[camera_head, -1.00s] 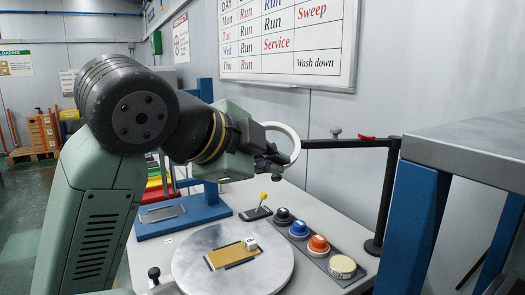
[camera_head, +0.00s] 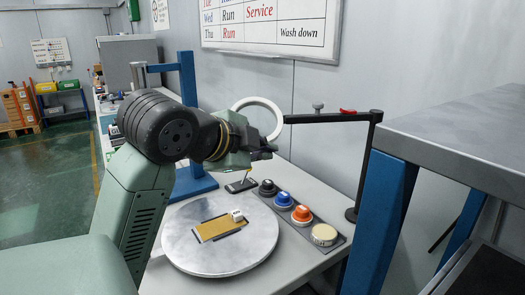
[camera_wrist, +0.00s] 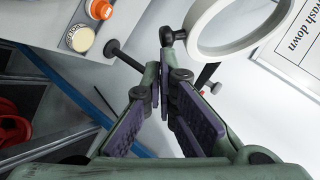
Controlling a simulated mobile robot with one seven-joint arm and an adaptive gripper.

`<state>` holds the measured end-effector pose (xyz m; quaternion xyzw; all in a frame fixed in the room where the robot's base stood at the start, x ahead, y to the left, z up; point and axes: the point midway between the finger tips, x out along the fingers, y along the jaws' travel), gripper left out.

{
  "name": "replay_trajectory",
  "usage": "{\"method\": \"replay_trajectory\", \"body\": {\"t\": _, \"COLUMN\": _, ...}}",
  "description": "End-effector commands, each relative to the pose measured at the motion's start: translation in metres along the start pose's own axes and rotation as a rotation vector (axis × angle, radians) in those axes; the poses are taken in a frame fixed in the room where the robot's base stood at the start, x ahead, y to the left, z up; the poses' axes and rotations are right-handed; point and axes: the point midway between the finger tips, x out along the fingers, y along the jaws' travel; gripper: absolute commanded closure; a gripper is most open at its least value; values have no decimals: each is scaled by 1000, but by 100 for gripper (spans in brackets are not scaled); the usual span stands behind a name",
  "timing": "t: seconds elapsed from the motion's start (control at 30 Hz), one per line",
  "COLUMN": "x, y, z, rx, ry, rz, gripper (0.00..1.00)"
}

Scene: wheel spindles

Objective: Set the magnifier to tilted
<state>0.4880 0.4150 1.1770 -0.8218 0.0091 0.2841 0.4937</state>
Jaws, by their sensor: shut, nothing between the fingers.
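The magnifier is a white ring (camera_head: 262,100) at the end of a dark horizontal arm (camera_head: 328,118) on an upright post (camera_head: 364,170). In the head view the ring stands steeply, facing roughly toward the camera, its lower left part hidden behind my wrist. My gripper (camera_head: 270,150) is just below the ring. In the wrist view the ring (camera_wrist: 197,18) is at the top, right of my gripper's tips (camera_wrist: 160,68). The fingers are closed together at the tips and empty. A dark joint knob beside the ring is close to the tips; I cannot tell whether they touch.
A round metal turntable (camera_head: 178,235) bears a tan plate (camera_head: 222,228) and a small white block. Several coloured knobs (camera_head: 302,214) line the bench to its right. A blue press frame (camera_head: 188,100) stands behind my arm. A grey-topped blue table (camera_head: 470,140) is at right.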

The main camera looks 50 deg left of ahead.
Motion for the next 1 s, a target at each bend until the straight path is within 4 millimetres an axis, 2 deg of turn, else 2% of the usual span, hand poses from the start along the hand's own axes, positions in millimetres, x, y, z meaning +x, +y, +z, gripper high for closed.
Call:
{"method": "replay_trajectory", "body": {"t": 0.2, "x": 11, "y": 10, "z": 8, "rx": 60, "ry": 3, "rz": -84, "gripper": 100}}
{"method": "replay_trajectory", "body": {"t": 0.43, "x": 14, "y": 9, "z": 12, "rx": 124, "ry": 1, "rz": -169, "gripper": 100}}
{"method": "replay_trajectory", "body": {"t": 1.0, "x": 12, "y": 4, "z": 12, "rx": 135, "ry": 0, "rz": -182, "gripper": 100}}
